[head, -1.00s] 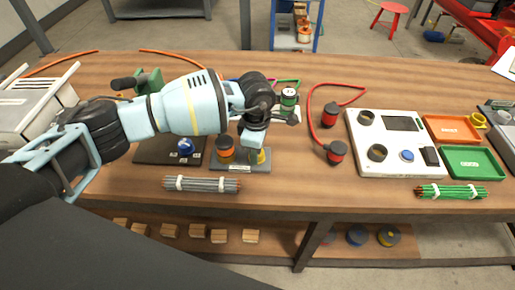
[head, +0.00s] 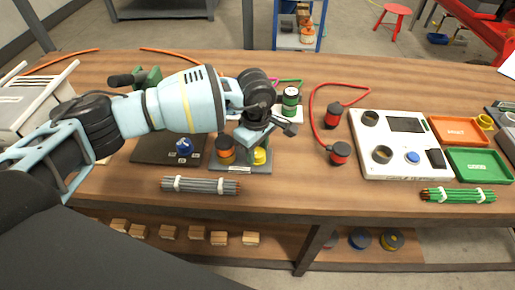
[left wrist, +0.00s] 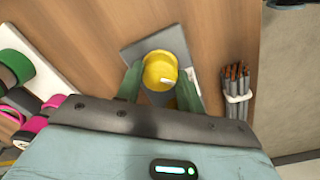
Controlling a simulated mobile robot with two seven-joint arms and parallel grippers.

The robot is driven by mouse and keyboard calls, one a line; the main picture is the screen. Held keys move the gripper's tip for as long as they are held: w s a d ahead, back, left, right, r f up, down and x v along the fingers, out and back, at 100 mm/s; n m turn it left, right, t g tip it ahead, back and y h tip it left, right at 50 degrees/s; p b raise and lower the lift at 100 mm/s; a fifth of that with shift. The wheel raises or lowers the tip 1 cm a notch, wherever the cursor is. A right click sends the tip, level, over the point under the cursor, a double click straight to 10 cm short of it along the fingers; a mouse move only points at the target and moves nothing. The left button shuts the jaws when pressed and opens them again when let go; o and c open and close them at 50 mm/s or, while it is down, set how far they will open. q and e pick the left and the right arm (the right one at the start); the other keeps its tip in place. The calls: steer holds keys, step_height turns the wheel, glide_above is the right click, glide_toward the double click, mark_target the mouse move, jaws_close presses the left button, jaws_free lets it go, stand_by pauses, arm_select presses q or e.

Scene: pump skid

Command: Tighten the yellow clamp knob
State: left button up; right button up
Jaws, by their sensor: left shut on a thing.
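The yellow clamp knob (head: 260,157) sits on a dark grey base plate (head: 240,168) near the middle of the table. My left gripper (head: 257,146) points down over the knob, and its wrist hides part of it in the head view. In the left wrist view, the knob (left wrist: 160,68) with a pale mark on its right side lies between the two green fingers of my left gripper (left wrist: 158,88), which is shut on it. My right gripper is in neither view.
An orange-and-black cylinder (head: 225,150) stands on the plate left of the knob. A bundle of grey rods (head: 200,186) lies in front. A blue knob (head: 184,147) on a dark plate is to the left. A white panel (head: 402,170) is to the right.

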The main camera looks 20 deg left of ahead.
mark_target(257, 152)
arm_select(q)
steer(key=o, duration=1)
steer(key=shift+s+r, duration=0.1)
steer(key=shift+r, duration=3.8)
